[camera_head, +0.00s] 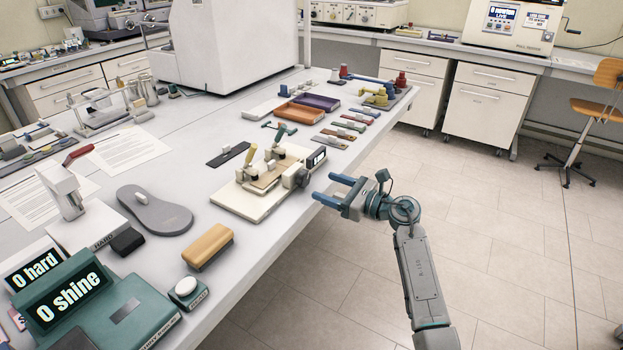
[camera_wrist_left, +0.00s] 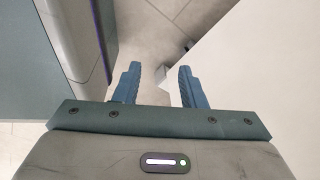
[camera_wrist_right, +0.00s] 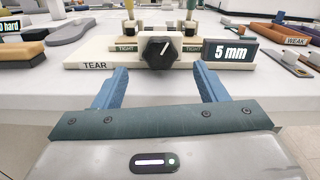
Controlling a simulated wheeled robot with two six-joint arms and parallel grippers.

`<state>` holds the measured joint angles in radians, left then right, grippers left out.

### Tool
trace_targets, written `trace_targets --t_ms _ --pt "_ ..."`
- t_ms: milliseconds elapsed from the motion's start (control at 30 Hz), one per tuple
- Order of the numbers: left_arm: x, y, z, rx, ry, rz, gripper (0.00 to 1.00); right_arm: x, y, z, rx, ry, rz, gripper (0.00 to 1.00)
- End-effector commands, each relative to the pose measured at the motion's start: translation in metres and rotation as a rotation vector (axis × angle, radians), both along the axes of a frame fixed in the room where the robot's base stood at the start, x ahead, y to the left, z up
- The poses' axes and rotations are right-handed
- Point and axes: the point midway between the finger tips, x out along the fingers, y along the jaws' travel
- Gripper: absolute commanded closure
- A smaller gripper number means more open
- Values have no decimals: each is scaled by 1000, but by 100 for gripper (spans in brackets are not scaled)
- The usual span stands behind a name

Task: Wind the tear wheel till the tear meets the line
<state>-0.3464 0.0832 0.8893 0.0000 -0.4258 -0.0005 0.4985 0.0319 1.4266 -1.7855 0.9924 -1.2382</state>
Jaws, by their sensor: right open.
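The tear tester (camera_head: 240,202) is a cream board at the table's front edge, labelled TEAR. Its black tear wheel (camera_wrist_right: 158,52) faces my right wrist camera, with a white pointer mark tilted up and right. Beside it a display (camera_wrist_right: 230,53) reads 5 mm. My left gripper (camera_wrist_left: 159,68) is open and empty, away from the tester.
A tan block (camera_head: 208,246), a grey sole (camera_head: 155,211) and a green device (camera_head: 95,302) reading "0 shine" lie left of the tester. A dark flat bar (camera_head: 228,154) and several small tools lie behind it.

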Motion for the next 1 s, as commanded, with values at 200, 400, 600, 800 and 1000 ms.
trace_targets --t_ms 200,400,600,800,1000 --pt "-23 1 -6 0 7 3 63 23 32 2 4 2 0 34" --pt "-32 2 -10 0 8 4 63 33 45 0 1 2 0 34" --pt "-33 2 -11 0 7 4 63 34 47 -1 2 2 -1 34" --pt "-33 2 -11 -1 7 3 63 34 47 -1 2 2 -1 52" --pt "-34 1 -11 -1 7 3 63 34 47 -1 2 2 -1 79"
